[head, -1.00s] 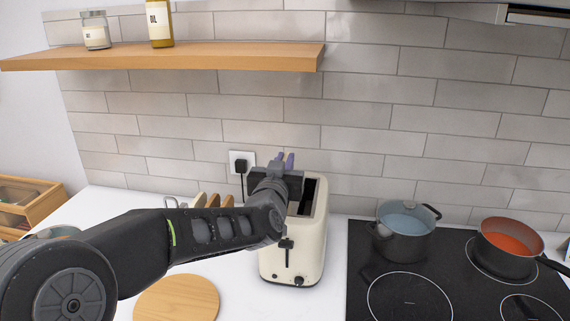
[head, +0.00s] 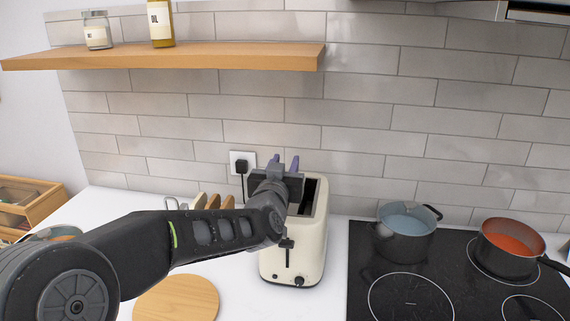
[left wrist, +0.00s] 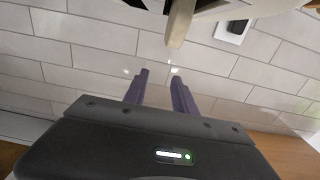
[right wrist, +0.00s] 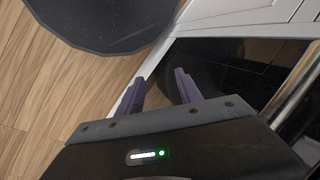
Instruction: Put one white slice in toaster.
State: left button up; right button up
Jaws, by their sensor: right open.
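The cream toaster (head: 308,250) stands on the counter, its top slots partly hidden by my left gripper. My left gripper (head: 285,163) is above the toaster's left side, its purple fingers spread and empty between the tips. In the left wrist view, the fingers (left wrist: 160,88) are apart. A pale tan bar, seemingly a bread slice edge-on (left wrist: 180,22), juts from the toaster just beyond them; how deep it sits cannot be told. Other bread slices (head: 213,202) stand in a wire rack left of the toaster, partly behind my arm. My right gripper (right wrist: 160,90) is open and empty, low by the cabinet fronts.
A round wooden board (head: 180,300) lies in front of the rack. A black hob (head: 405,290) at right carries a grey pot (head: 405,240) and an orange-filled pan (head: 510,250). A wooden shelf (head: 200,57) with jars hangs above; a plug (head: 241,166) is behind the toaster.

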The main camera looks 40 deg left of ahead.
pick_arm(q)
jog(key=shift+o, duration=0.3)
jog(key=b+v, duration=0.1)
jog(key=v, duration=0.6)
jog(key=shift+s+d, duration=0.2)
jog(key=shift+s, duration=0.1)
jog(key=shift+f, duration=0.1)
dwell(0.7)
